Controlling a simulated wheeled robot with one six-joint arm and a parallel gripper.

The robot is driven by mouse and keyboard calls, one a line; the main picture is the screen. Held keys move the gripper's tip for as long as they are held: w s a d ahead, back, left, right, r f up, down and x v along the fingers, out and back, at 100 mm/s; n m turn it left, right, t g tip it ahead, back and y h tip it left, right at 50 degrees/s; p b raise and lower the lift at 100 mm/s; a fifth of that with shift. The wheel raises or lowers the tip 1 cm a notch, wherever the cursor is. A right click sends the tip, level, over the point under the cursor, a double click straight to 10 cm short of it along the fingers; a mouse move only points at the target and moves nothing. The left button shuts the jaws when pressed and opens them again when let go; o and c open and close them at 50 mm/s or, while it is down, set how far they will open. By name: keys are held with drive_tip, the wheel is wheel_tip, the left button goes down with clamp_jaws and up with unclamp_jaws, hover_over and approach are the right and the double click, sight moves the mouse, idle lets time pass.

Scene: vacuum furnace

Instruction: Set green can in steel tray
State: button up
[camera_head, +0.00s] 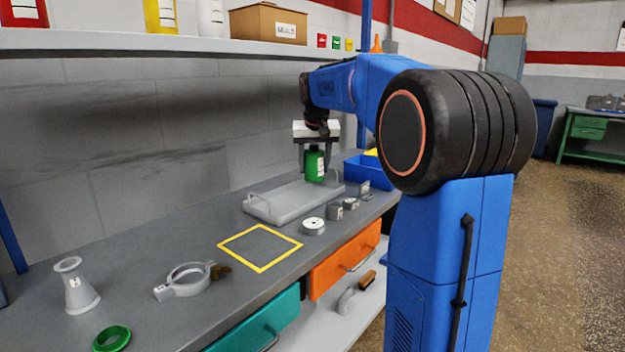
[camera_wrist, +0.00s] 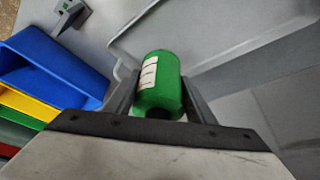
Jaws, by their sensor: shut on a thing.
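The green can (camera_head: 314,165) has a white label and is held upright between the fingers of my gripper (camera_head: 315,160). My gripper is shut on it. The can also shows in the wrist view (camera_wrist: 160,82) between the two fingers of my gripper (camera_wrist: 158,92). The steel tray (camera_head: 272,207) is a light grey tray with a handle at each end, on the bench near the wall. The can appears over the right end of the tray. Whether it touches the tray floor I cannot tell. Part of the tray rim also shows in the wrist view (camera_wrist: 215,65).
A blue bin (camera_head: 353,168) stands to the right of the tray. Small metal parts (camera_head: 335,211) and a white round piece (camera_head: 313,226) lie in front of the tray. A yellow square outline (camera_head: 260,247) marks bare bench. A shelf (camera_head: 180,45) runs above.

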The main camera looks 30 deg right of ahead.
sight(315, 158)
drive_tip(key=shift+f, duration=2.05)
drive_tip(key=shift+f, duration=0.15)
drive_tip(key=o, duration=1.4)
drive_tip(key=v, duration=1.2)
